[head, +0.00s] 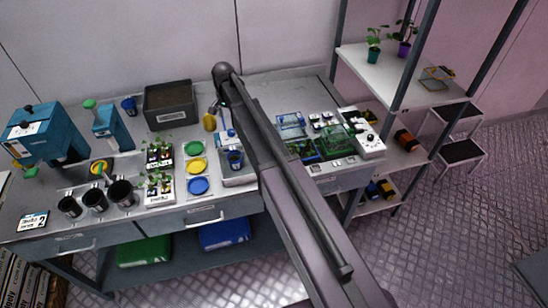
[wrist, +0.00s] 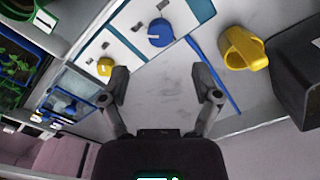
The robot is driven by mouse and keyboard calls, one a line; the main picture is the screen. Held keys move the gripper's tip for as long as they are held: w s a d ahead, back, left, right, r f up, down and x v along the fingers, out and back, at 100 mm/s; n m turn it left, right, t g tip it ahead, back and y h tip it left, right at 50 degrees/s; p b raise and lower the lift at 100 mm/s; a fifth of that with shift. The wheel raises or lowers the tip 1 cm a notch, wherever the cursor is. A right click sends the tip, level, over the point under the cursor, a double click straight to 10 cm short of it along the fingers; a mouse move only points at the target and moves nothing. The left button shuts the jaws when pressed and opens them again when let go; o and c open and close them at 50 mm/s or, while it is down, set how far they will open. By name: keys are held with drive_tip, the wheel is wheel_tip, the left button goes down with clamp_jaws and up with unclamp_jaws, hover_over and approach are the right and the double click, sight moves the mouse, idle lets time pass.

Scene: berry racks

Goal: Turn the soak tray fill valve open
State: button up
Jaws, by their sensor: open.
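A round blue knob (wrist: 160,33) with a pale line across it sits on a white panel in the wrist view. A smaller yellow knob (wrist: 105,67) is on the white strip beside it. I cannot tell for sure which one is the soak tray fill valve. My gripper (wrist: 165,82) is open and empty, over a bare grey surface, with the blue knob beyond its fingertips and the yellow knob just left of the left finger. In the head view my arm hides much of this area and my gripper's fingers cannot be made out clearly.
A yellow mug (wrist: 243,48) and a dark bin (wrist: 298,75) stand right of my gripper. A blue-framed tray (wrist: 68,106) lies to the left. In the head view, a shelf rack (head: 385,75) stands right of the bench, and potted seedlings (head: 160,155) stand left of my arm.

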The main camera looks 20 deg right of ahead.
drive_tip(key=shift+r+p, duration=2.75)
drive_tip(key=shift+r, duration=0.3)
drive_tip(key=s+d+f+n+b, duration=0.1)
drive_tip(key=s+d+n, duration=0.1)
drive_tip(key=s, duration=0.7)
drive_tip(key=s+d+f+n+b, duration=0.2)
drive_tip(key=s+d, duration=0.2)
drive_tip(key=s, duration=0.5)
drive_tip(key=s+d+f+n+b, duration=0.2)
drive_tip(key=s+d, duration=0.2)
drive_tip(key=s, duration=0.6)
drive_tip(key=shift+n, duration=0.4)
drive_tip(key=shift+s, duration=0.1)
drive_tip(key=shift+s+d+f, duration=0.1)
drive_tip(key=shift+s+d, duration=0.05)
drive_tip(key=shift+s, duration=0.35)
drive_tip(key=shift+s+d, duration=0.15)
drive_tip(key=shift+s, duration=0.35)
